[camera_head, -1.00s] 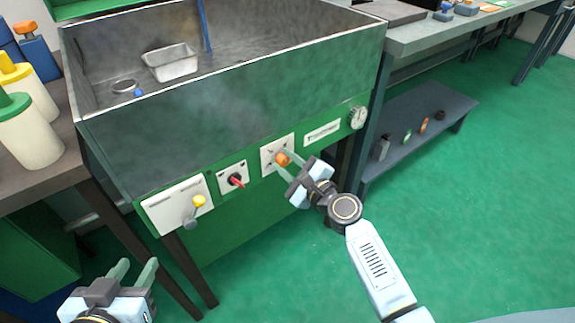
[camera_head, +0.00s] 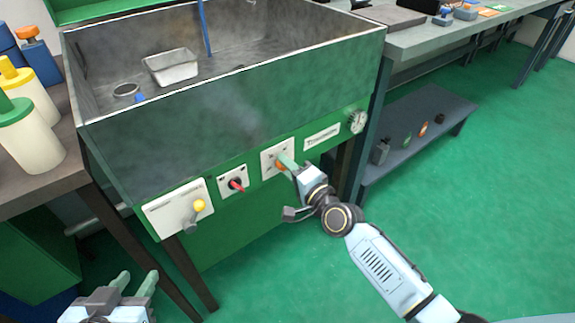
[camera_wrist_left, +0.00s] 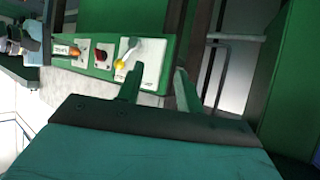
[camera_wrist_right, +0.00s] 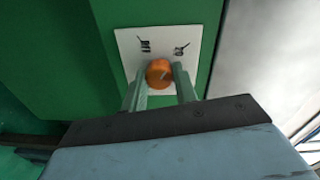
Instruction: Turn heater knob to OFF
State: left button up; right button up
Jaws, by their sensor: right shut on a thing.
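The heater knob is an orange knob (camera_wrist_right: 159,73) on a white plate (camera_wrist_right: 187,42) with dark markings, set in the green front panel of the sink unit. In the head view the knob (camera_head: 281,165) is partly hidden by my right gripper (camera_head: 286,164). In the right wrist view the fingers of my right gripper (camera_wrist_right: 159,84) stand on either side of the knob and are shut on it. The marking text is too small to read. My left gripper (camera_head: 134,284) is open and empty at the lower left, away from the panel; its fingers also show in the left wrist view (camera_wrist_left: 158,85).
Left of the knob on the panel are a red-handled switch (camera_head: 236,184) and a yellow-knobbed lever (camera_head: 198,207). A gauge (camera_head: 357,121) sits at the panel's right end. A metal basin (camera_head: 240,112) is above. A low shelf (camera_head: 420,135) stands at the right.

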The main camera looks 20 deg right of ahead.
pick_arm(q)
jog(key=s+a+f+g+y+p, duration=0.1)
jog(key=s+a+f+g+p, duration=0.1)
jog(key=s+f+g, duration=0.3)
jog(key=s+a+f+g+y+p, duration=0.1)
jog(key=s+a+g, duration=0.2)
jog(key=s, duration=0.3)
notch_tip(320, 180, down, 9)
jog(key=w+a+p, duration=0.1)
jog(key=a+p, duration=0.1)
jog(key=p, duration=0.1)
jog(key=shift+w+a+f+g+y, duration=0.2)
jog(key=shift+g+y, duration=0.1)
jog(key=shift+y, duration=0.1)
pick_arm(e)
jog(key=shift+n, duration=6.4)
jog(key=o, duration=1)
jog(key=shift+a, duration=0.1)
jog(key=shift+c, duration=0.2)
pick_arm(q)
jog(key=shift+r, duration=0.1)
pick_arm(e)
jog(key=shift+s, duration=0.15)
